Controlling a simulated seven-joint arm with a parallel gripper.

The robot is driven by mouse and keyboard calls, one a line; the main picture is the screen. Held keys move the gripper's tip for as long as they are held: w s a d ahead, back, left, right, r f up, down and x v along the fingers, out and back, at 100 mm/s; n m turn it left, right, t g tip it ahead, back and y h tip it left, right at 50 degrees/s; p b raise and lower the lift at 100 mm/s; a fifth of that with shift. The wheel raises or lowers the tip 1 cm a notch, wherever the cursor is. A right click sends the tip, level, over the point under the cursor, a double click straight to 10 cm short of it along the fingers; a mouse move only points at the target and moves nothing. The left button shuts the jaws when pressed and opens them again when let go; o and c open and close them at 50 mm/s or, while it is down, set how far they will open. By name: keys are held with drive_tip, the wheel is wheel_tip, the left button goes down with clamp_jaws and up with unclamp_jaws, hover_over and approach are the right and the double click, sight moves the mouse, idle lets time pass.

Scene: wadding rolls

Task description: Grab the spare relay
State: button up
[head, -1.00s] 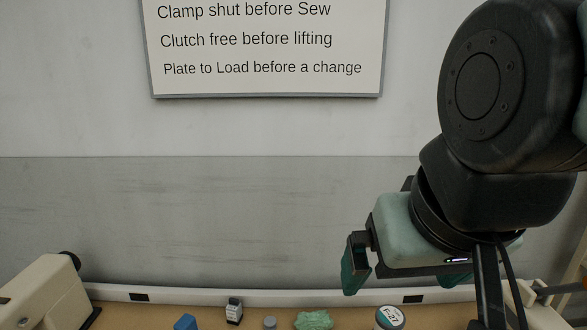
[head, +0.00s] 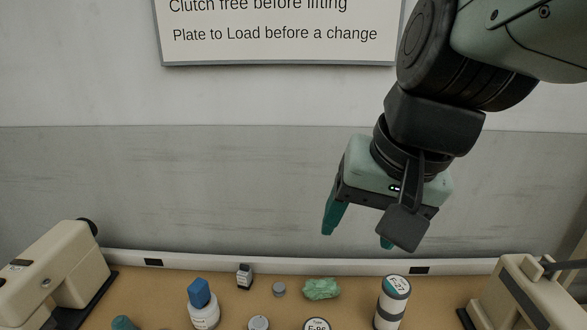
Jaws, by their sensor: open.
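A small dark block with a pale label (head: 245,276) stands at the back of the bench, left of centre; it looks like the relay, but its print is too small to read. My gripper (head: 357,237) hangs above the back of the bench, to the right of the block and well apart from it. Its two green fingers are spread and point down, with nothing between them. The right finger is partly hidden behind a dark part of my arm.
A white bottle with a blue cap (head: 203,305), a small grey cylinder (head: 279,289), a crumpled green cloth (head: 321,289) and a labelled roll-like cylinder (head: 392,303) stand near the block. Cream machines flank the bench at left (head: 60,270) and right (head: 530,295). A white rail (head: 300,264) runs behind.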

drive_tip(key=w+a+f+m+g+y, duration=0.2)
drive_tip(key=w+a+f+m+y, duration=0.15)
drive_tip(key=w+a+f, duration=0.45)
drive_tip(key=w+a+f+m+g+y, duration=0.25)
drive_tip(key=w+f+m, duration=0.3)
drive_tip(key=w, duration=0.45)
drive_tip(key=w+a+f+m+t+y, duration=0.25)
drive_tip(key=w+f+m+y, duration=0.2)
drive_tip(key=f, duration=0.65)
drive_tip(key=m+t, duration=0.2)
drive_tip(key=m, duration=0.4)
approach(247, 272)
drive_tip(key=shift+w+a+f+y, duration=0.25)
drive_tip(key=shift+w+a+f, duration=0.2)
drive_tip(key=shift+a+f, duration=0.2)
drive_tip(key=shift+w+a+f, duration=0.1)
drive_tip(key=shift+a+f, duration=0.15)
drive_tip(key=shift+a, duration=0.05)
drive_tip(key=x, duration=1)
drive_tip(key=shift+a+r, duration=0.1)
drive_tip(key=shift+a, duration=0.15)
